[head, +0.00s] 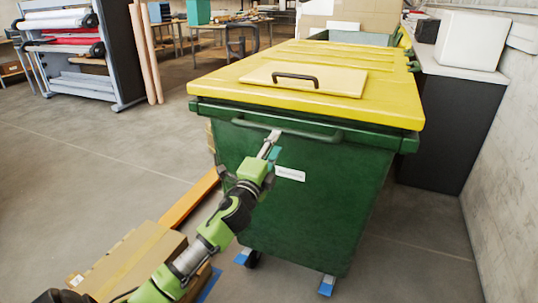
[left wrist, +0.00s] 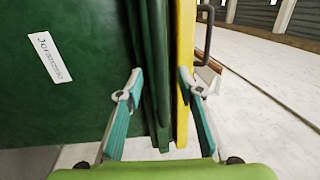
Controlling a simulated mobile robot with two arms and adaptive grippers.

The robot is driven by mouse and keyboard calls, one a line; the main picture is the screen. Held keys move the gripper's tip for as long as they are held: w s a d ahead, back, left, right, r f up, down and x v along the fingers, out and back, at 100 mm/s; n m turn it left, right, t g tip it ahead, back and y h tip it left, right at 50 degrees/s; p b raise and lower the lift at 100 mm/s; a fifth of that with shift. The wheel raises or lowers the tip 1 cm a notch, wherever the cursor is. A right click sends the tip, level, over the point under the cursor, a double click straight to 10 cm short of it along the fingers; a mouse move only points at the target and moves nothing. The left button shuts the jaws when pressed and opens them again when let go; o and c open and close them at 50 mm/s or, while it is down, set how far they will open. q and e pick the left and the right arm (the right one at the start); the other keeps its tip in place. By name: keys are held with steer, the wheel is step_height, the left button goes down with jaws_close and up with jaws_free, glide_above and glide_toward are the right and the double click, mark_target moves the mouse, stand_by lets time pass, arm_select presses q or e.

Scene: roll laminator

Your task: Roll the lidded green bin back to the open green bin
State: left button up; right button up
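The lidded green bin (head: 320,200) fills the middle of the head view, with its yellow lid (head: 350,95) closed. A green bar handle (head: 300,131) runs along its near side under the rim. My left gripper (head: 272,146) is at this near side, by the handle's left part. In the left wrist view its teal fingers (left wrist: 160,84) are apart, with the bin's green rim and bar between or behind them; I cannot tell whether they touch. A grey-green open-topped container (head: 352,37) shows partly behind the lid, perhaps the open green bin. My right gripper is out of view.
The bin's wheels have blue-marked brackets (head: 326,286). Cardboard (head: 130,262) and an orange beam (head: 190,198) lie low at the left. A dark cabinet (head: 450,130) and a concrete wall (head: 508,170) stand close at the right. The floor at the left is mostly clear.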

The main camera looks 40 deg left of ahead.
arm_select(q)
steer(key=shift+v, duration=2.3)
step_height(320, 180, down, 13)
steer(key=n+g, duration=0.2)
steer(key=g, duration=0.1)
steer(key=s+d+f+n+g+h, duration=0.15)
steer(key=s+f, duration=0.35)
steer(key=f, duration=0.7)
steer(key=s+d+f+n+g, duration=0.1)
steer(key=s+f+n+g, duration=0.2)
steer(key=f, duration=0.9)
steer(key=s+d+f+n+g+h, duration=0.1)
steer(key=s+d+f+g, duration=0.15)
steer(key=s+f, duration=0.6)
steer(key=s+d+f+n+g+h+p, duration=0.1)
steer(key=s+d+f+g, duration=0.15)
steer(key=s+f, duration=0.6)
steer(key=s+d+f+n+g, duration=0.2)
steer(key=s+d+f, duration=0.2)
steer(key=s+f, duration=0.5)
steer(key=s+d+f+n+g, duration=0.1)
steer(key=s+d+f+g, duration=0.1)
steer(key=s, duration=0.7)
steer(key=s+d+f+n+g+h, duration=0.1)
steer(key=s+d+f, duration=0.4)
steer(key=s, duration=0.5)
steer(key=shift+s+d+f+g, duration=0.2)
steer(key=shift+g, duration=0.35)
